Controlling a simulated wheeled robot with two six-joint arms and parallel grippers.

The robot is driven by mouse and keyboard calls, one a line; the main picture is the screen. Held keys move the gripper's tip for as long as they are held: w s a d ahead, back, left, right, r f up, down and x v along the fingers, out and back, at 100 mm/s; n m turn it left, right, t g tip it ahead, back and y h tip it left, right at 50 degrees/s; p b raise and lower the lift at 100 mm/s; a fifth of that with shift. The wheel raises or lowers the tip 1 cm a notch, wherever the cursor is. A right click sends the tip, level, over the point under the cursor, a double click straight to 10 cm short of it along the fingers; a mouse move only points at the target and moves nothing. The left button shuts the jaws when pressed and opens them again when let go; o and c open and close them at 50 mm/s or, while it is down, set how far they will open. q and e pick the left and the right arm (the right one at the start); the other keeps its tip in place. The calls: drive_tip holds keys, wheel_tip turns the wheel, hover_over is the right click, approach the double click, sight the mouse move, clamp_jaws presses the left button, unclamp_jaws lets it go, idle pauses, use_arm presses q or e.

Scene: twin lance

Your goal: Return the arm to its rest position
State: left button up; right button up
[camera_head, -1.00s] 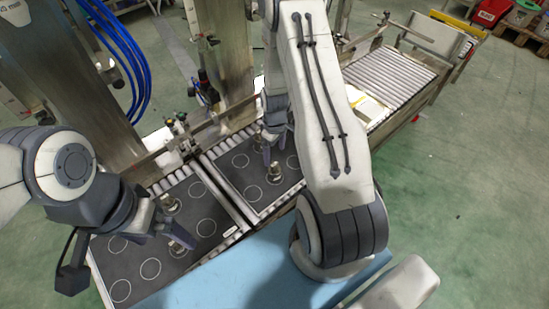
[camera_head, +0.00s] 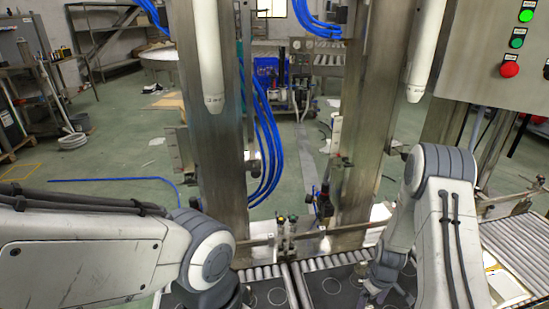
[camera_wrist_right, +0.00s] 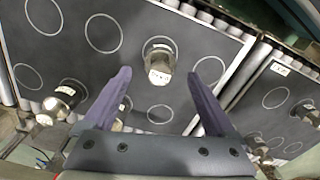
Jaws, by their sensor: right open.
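My right arm comes down at the right of the head view, and its gripper (camera_head: 385,292) hangs low over the dark tray (camera_head: 330,290). In the right wrist view the gripper (camera_wrist_right: 160,76) is open, its two purple fingers apart with nothing held. A metal cylindrical part (camera_wrist_right: 159,66) stands on the tray beyond and between the fingertips. Another metal part (camera_wrist_right: 65,97) stands to the left. My left arm (camera_head: 100,245) reaches in from the left; its gripper is below the picture edge and hidden.
Steel columns (camera_head: 212,130) with white nozzles stand behind the trays. Blue hoses (camera_head: 268,150) hang between them. A roller conveyor (camera_head: 515,250) runs at the right, below a control box (camera_head: 500,50) with a red button. Trays have printed white circles.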

wheel_tip(320, 180, down, 6)
drive_tip(key=shift+r+b, duration=0.15)
drive_tip(key=shift+b, duration=0.5)
drive_tip(key=shift+r+p, duration=0.3)
drive_tip(key=shift+r, duration=0.05)
drive_tip(key=shift+r+p, duration=0.3)
drive_tip(key=shift+r, duration=1.15)
